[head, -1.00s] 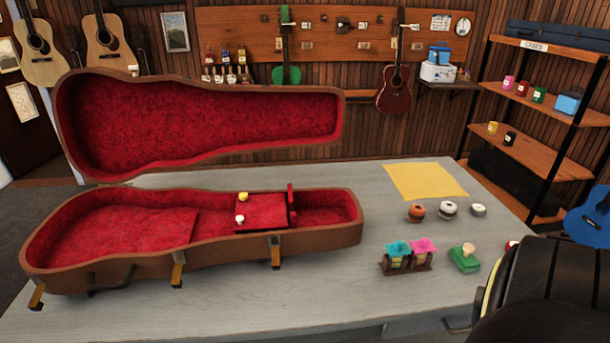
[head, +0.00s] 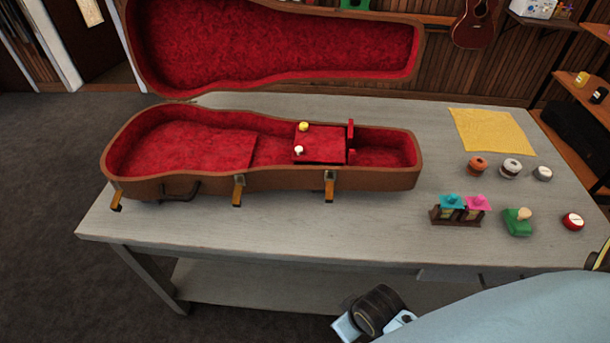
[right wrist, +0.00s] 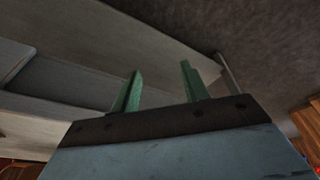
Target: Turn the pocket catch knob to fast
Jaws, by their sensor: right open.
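An open brown instrument case (head: 270,180) with red lining lies on the grey table. Inside, right of its middle, a red pocket lid (head: 325,145) is shut. A yellow knob (head: 304,126) sits at its back left edge and a white knob (head: 298,150) at its front left; I cannot tell which is the catch knob or read any marking. My right gripper (right wrist: 160,68) shows green fingers in the right wrist view, apart and empty, away from the knobs. My left gripper is not in view.
Right of the case on the table (head: 380,240) stand a rack with teal and pink pieces (head: 460,210), a green block (head: 517,222), a red tin (head: 572,221), several small round containers and a yellow cloth (head: 490,135). The raised case lid (head: 280,50) stands behind the case.

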